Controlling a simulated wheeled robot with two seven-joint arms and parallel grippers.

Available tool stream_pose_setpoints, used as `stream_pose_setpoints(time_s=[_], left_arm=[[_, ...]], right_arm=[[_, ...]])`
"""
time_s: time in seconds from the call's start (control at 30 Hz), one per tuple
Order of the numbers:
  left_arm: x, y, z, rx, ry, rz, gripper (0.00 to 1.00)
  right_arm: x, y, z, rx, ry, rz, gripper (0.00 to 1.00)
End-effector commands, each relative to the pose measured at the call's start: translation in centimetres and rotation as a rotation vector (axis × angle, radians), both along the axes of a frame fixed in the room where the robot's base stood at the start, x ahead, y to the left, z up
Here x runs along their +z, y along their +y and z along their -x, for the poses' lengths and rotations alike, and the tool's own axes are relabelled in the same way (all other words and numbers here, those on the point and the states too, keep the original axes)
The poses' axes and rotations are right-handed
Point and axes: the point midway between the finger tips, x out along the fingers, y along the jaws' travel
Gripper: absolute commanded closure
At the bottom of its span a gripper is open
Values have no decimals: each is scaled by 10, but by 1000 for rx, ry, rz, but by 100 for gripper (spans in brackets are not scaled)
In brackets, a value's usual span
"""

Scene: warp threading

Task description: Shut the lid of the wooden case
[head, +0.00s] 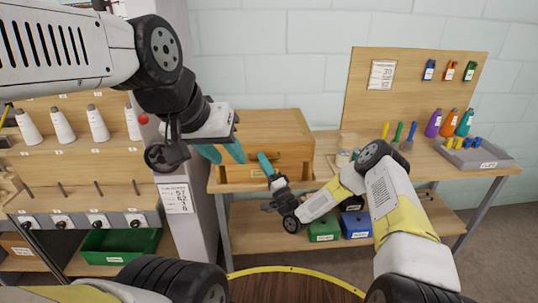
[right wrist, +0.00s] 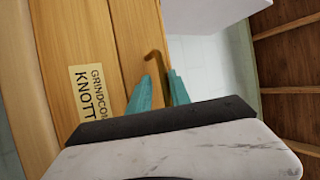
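The wooden case (head: 292,160) stands on the workbench in the head view. Its top lies flat and looks down; I cannot tell whether a small gap is left at the seam. My left gripper (head: 222,152) is at the case's left front, its teal fingers apart. My right gripper (head: 265,160) is close to the case's front. In the right wrist view, its teal fingers (right wrist: 160,80) are apart, with a small bronze hook (right wrist: 154,58) at their tips. A label (right wrist: 90,103) is on the case's wood (right wrist: 55,50) there.
The workbench (head: 450,165) holds bottles, coloured tools and a grey tray (head: 475,155) to the right. A pegboard (head: 410,90) stands behind. Green and blue bins (head: 324,230) sit on the lower shelf. A rack with thread cones (head: 62,125) and a pillar (head: 185,220) are at left.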

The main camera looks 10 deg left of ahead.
Motion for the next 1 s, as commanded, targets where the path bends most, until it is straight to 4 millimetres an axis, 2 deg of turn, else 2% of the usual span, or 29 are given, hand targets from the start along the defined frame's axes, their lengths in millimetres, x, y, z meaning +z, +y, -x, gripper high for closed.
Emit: stream_pose_setpoints(time_s=[0.27, 0.7, 1.0], left_arm=[[0, 0, 0, 0, 0, 0, 64], [0, 0, 0, 0, 0, 0, 64], [0, 0, 0, 0, 0, 0, 64]], right_arm=[[-5, -5, 4, -2, 2, 2, 68], [-37, -41, 48, -1, 2, 0, 68], [-39, -44, 52, 0, 0, 0, 68]])
